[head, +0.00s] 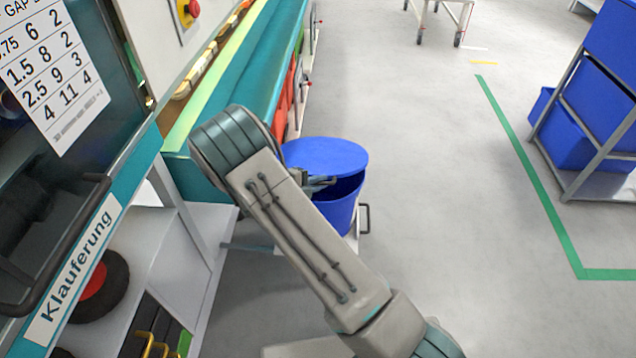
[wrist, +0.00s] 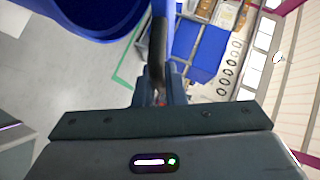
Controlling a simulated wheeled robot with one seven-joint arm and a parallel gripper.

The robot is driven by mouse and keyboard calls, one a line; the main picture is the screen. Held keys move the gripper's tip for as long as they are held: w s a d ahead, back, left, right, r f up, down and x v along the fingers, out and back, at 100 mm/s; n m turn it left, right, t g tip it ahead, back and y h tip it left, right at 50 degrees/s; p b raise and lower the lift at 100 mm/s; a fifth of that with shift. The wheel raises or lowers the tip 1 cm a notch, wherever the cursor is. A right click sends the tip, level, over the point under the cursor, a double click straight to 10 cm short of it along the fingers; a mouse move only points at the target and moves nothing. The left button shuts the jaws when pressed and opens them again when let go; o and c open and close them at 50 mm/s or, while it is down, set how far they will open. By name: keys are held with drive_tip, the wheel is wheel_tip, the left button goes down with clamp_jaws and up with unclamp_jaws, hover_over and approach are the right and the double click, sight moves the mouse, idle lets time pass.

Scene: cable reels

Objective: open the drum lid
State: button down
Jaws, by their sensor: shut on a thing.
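The blue drum (head: 340,213) stands beyond my arm in the head view, its lower left side hidden by the arm. Its round blue lid (head: 328,154) is raised off the rim at the near right side, and the dark inside shows through a gap. My gripper (head: 328,181) is at the near edge of the lid, partly hidden by my arm. In the wrist view my gripper (wrist: 160,98) is shut on a dark curved piece, which seems to be the lid handle (wrist: 157,50). A blue round surface (wrist: 85,15) fills the upper left there; I cannot tell whether it is drum or lid.
A teal machine bench (head: 262,65) runs behind the drum on the left. A grey shelf (head: 150,255) with reels stands at the near left. A rack of blue bins (head: 590,110) is on the right. The grey floor (head: 450,200) between drum and rack is clear.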

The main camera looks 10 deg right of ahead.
drive_tip(key=shift+w+d+r+p, duration=0.1)
drive_tip(key=shift+w+r+p, duration=0.15)
drive_tip(key=shift+r+p, duration=0.4)
drive_tip(key=shift+w+d+r+p, duration=0.1)
drive_tip(key=shift+w+r+p, duration=0.2)
drive_tip(key=shift+r, duration=0.5)
drive_tip(key=c, duration=1.5)
unclamp_jaws()
drive_tip(key=shift+f, duration=0.1)
